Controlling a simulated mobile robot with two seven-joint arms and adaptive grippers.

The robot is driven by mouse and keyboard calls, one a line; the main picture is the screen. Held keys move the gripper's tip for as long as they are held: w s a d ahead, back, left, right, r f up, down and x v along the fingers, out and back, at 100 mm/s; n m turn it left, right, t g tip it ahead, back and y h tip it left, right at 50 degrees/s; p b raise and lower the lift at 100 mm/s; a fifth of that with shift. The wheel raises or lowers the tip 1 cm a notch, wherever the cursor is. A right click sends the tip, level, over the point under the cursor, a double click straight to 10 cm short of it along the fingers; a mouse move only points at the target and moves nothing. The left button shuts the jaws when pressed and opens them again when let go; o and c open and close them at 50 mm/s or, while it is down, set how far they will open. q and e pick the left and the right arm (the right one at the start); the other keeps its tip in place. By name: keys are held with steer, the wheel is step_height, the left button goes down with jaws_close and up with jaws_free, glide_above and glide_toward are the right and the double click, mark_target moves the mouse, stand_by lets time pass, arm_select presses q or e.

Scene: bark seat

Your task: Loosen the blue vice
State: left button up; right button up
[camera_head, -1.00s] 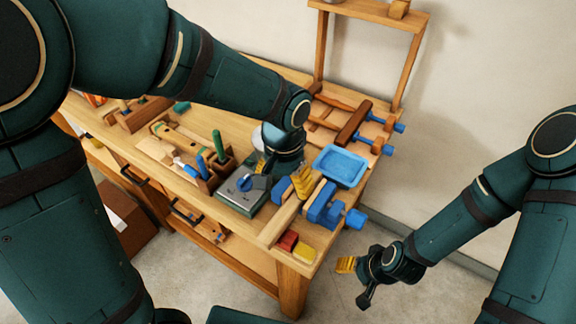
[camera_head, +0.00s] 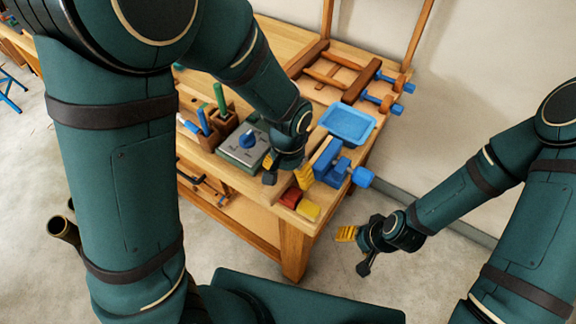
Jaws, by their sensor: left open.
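The blue vice (camera_head: 330,167) is mounted at the right front end of the wooden workbench (camera_head: 268,43). Its round blue screw end (camera_head: 362,177) sticks out to the right, past the bench edge. My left gripper (camera_head: 288,177) is open, pointing down just left of the vice. Its yellow finger pad is close beside the vice; I cannot tell whether they touch. The gripper and its wrist hide part of the vice's left side. My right gripper (camera_head: 355,250) hangs over the floor, in front of and below the vice, apart from it. Its opening is unclear.
A blue tray (camera_head: 347,125) lies just behind the vice. A grey-topped box with a blue knob (camera_head: 244,150) stands left of my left gripper. Red (camera_head: 293,198) and yellow (camera_head: 308,210) blocks sit at the front corner. Wooden clamps with blue ends (camera_head: 398,108) lie behind. Floor at right is free.

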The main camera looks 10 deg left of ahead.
arm_select(q)
jaws_close()
steer(key=shift+f, duration=0.1)
steer(key=shift+s+d, duration=0.15)
steer(key=shift+d, duration=0.1)
stand_by(0.5)
steer(key=shift+c, duration=0.7)
jaws_free()
steer(key=o, duration=0.4)
